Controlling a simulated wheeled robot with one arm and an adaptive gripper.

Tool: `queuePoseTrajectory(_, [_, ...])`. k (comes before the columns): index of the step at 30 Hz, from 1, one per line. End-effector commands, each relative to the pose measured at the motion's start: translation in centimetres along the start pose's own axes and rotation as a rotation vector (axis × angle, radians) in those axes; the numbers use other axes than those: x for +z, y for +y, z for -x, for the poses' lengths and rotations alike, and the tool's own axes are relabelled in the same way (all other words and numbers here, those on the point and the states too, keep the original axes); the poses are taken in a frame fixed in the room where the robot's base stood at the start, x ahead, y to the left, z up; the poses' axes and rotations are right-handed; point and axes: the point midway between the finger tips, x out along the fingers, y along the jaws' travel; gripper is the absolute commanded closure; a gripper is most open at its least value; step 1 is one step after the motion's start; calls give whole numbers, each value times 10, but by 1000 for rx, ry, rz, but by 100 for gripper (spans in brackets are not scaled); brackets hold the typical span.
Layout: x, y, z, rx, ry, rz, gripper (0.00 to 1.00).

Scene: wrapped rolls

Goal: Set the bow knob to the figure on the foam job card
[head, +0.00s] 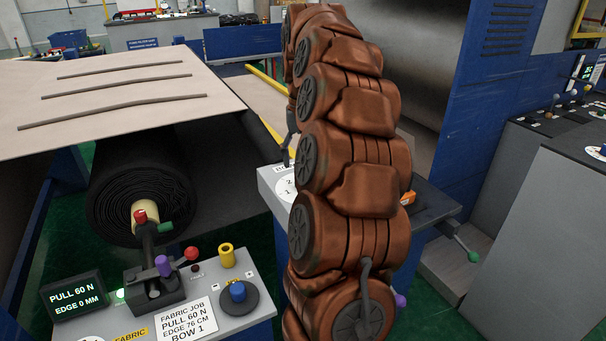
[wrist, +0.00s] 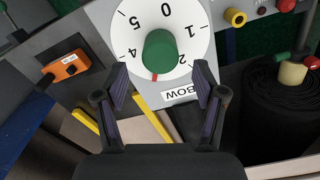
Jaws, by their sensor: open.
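The bow knob (wrist: 159,48) is green on a white numbered dial (wrist: 200,20), upside down in the wrist view beside the BOW label (wrist: 181,93). Its red mark points down in the picture, between the 4 and the 2. My gripper (wrist: 160,78) is open, with a finger on each lower side of the knob; I cannot tell whether either touches. The readable card (head: 187,321) says FABRIC JOB, BOW 1. I see no card headed foam.
The fabric console (head: 245,275) carries a blue knob (head: 237,291), a yellow knob (head: 227,255) and levers. Its display (head: 75,299) reads PULL 60 N, EDGE 0 MM. A black roll (head: 130,185) lies behind it. An orange object (wrist: 66,67) sits beside the dial.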

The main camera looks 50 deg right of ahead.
Motion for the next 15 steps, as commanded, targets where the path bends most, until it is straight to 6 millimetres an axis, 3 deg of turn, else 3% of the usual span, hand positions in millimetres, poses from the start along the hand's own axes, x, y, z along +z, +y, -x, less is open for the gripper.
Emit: queuePoseTrajectory(15, [0,0,-45,0,-2,0,30])
